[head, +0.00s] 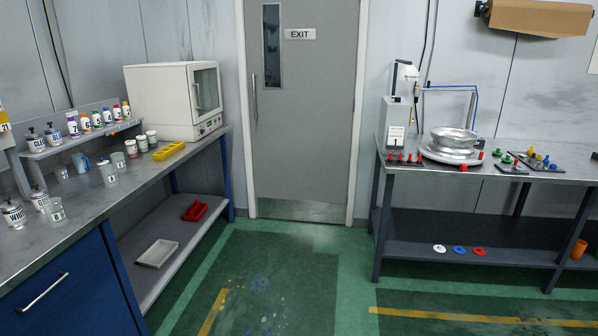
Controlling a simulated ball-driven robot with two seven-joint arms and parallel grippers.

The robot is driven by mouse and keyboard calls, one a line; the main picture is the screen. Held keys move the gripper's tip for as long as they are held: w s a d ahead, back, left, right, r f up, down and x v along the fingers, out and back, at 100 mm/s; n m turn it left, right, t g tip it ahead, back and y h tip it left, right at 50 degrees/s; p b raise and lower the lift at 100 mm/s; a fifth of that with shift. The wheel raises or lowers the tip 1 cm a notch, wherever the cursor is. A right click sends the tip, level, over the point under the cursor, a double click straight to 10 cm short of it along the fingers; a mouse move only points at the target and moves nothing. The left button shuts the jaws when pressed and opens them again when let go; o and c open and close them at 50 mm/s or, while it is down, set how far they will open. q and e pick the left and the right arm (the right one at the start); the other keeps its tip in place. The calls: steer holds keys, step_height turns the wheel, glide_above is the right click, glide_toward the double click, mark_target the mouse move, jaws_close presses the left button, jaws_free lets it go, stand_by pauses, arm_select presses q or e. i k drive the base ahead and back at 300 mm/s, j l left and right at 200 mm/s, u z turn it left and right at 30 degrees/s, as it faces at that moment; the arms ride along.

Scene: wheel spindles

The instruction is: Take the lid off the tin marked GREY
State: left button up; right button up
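Neither of my grippers is in view. I cannot make out a tin marked GREY; the small labels are too small to read surely. Other labelled containers with dark knobbed tops stand at the far left, such as one on the bench (13,213) and one on the raised shelf (53,135).
Coloured bottles (97,119) line the raised shelf. Clear beakers (57,210), a yellow tray (169,151) and a white oven (172,101) share the left bench. A right table (440,169) bears a metal bowl (454,138). Green floor (290,270) between is clear.

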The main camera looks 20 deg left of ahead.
mark_target(36, 191)
steer(key=i+l+u, duration=0.1)
steer(key=i+u, duration=0.25)
steer(key=u, duration=0.15)
steer(key=i+l+u, duration=0.3)
steer(key=u, duration=0.2)
steer(key=i+l+u, duration=0.35)
steer(key=u, duration=0.15)
steer(key=i+l+u, duration=0.2)
steer(key=l+u, duration=0.3)
steer(key=i+l+u, duration=0.1)
steer(key=l+u, duration=0.85)
steer(key=l, duration=0.15)
steer(key=l+u, duration=0.25)
steer(key=l, duration=0.45)
steer(key=k, duration=0.05)
